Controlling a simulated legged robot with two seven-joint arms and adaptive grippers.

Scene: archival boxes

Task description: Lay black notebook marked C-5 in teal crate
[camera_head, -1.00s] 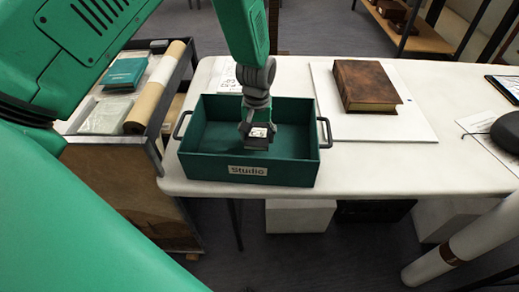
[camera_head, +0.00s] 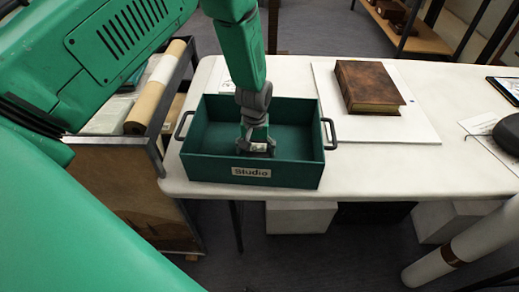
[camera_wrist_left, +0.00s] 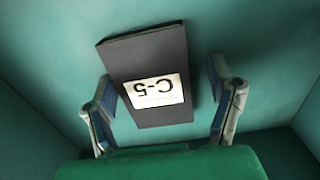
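The black notebook (camera_wrist_left: 150,62) shows its white C-5 label, upside down in the left wrist view. It is inside the teal crate (camera_head: 215,167), low near the front wall, which carries a "Studio" label. In the head view the notebook (camera_head: 258,148) is mostly hidden by my left gripper (camera_head: 256,145) and the wall. In the left wrist view the fingers of my left gripper (camera_wrist_left: 163,75) are spread either side of the notebook, with a clear gap on the right. The left finger is close to its edge; I cannot tell whether they touch. My right gripper is out of view.
The crate stands on the white table (camera_head: 400,165), with dark handles at both ends. A brown book (camera_head: 366,82) lies on a white board right of it. A cart (camera_head: 120,160) with a brown roll (camera_head: 150,95) stands at the left.

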